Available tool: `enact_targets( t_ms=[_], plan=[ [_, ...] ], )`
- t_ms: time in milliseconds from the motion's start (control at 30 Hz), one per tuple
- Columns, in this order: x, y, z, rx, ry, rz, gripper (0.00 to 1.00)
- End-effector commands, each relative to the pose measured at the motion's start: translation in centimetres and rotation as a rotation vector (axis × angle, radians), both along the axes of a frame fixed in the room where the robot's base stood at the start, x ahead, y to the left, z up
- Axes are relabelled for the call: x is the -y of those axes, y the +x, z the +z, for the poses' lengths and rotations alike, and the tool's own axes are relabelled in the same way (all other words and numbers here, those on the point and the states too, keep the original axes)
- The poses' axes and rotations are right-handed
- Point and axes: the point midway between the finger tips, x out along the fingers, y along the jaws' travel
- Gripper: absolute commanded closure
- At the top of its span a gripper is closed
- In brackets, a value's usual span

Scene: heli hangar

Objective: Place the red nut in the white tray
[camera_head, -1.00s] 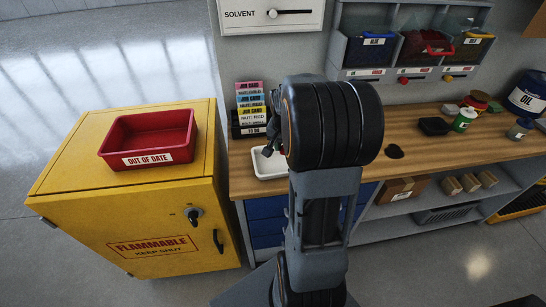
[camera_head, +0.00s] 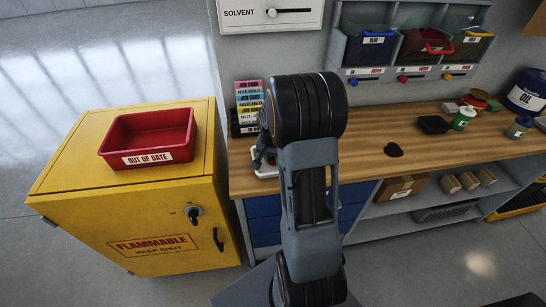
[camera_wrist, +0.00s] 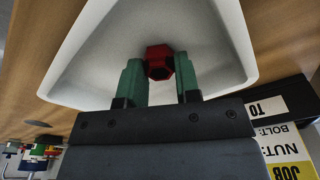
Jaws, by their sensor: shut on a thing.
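The red nut (camera_wrist: 159,60) is a hexagonal ring held between the two green fingertips of my gripper (camera_wrist: 159,76) in the wrist view. Behind it the inside of the white tray (camera_wrist: 90,55) fills most of that view, so the nut is over or within the tray's outline. I cannot tell whether it touches the tray floor. In the head view only a bit of the white tray (camera_head: 264,174) shows at the bench's left end. My gripper (camera_head: 262,158) is partly hidden there by my arm, and the nut is hidden.
A job card rack (camera_head: 249,110) stands behind the tray. A yellow cabinet (camera_head: 70,180) with a red bin (camera_head: 150,120) on top is to the left. Wall bins (camera_head: 420,47) hang above the wooden bench (camera_head: 370,165), whose middle is mostly clear.

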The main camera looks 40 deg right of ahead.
Motion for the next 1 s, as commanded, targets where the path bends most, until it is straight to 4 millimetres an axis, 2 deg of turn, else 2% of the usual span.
enact_targets(
  t_ms=[200, 233, 500, 833, 1000],
  plan=[
    [0.0, 0.0, -0.4, 0.0, 0.0, 0.0, 0.92],
    [0.0, 0.0, -0.3, 0.0, 0.0, 0.0, 0.68],
    [0.0, 0.0, -0.2, 0.0, 0.0, 0.0, 0.44],
    [0.0, 0.0, 0.5, 0.002, -0.001, 0.0, 0.44],
    [-0.3, -0.2, 3.3, 0.005, -0.002, 0.0, 0.44]
  ],
)
